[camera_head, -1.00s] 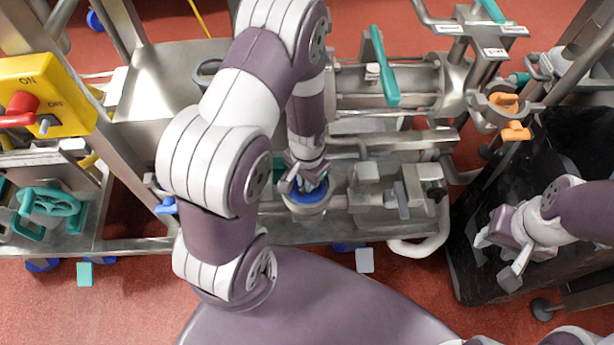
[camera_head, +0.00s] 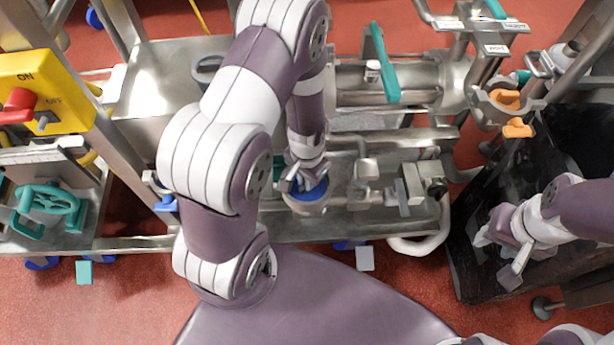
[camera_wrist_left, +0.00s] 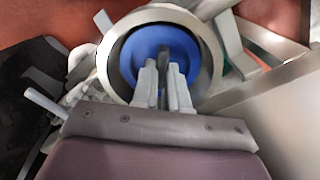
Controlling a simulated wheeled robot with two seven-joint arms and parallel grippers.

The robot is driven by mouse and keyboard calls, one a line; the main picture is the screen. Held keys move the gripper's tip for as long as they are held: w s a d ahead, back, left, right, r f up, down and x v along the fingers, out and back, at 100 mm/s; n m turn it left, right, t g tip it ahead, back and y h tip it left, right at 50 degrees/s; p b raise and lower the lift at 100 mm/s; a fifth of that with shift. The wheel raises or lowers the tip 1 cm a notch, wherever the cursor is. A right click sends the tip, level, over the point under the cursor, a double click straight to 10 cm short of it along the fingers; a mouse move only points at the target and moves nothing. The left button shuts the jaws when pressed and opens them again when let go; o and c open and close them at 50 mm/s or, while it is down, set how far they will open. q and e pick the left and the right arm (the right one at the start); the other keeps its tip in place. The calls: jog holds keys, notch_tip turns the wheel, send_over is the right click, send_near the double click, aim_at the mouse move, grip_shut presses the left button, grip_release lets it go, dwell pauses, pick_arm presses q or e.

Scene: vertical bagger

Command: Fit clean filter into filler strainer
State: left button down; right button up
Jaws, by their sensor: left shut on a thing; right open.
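The blue filter (camera_head: 310,191) shows as a round blue disc within the metal ring of the strainer (camera_head: 304,207). In the left wrist view the blue filter (camera_wrist_left: 150,48) lies inside the round strainer rim (camera_wrist_left: 112,70), with a dark gap along part of its edge. My left gripper (camera_head: 297,184) is over the strainer; in the left wrist view its fingers (camera_wrist_left: 164,75) are shut on a grip at the filter's middle. How deep the filter sits cannot be told. My right gripper (camera_head: 496,255) is open and empty at the right, over a black bin.
The black bin (camera_head: 465,215) stands at the right. Pipes and a teal lever (camera_head: 383,62) lie behind the strainer. A white curved hose (camera_head: 425,243) is to the right.

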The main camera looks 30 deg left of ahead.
pick_arm(q)
jog(key=shift+f, duration=0.35)
dwell(0.3)
jog(key=c, duration=0.7)
grip_release()
notch_tip(320, 180, up, 7)
jog(key=p, duration=0.7)
jog(key=shift+r, duration=0.1)
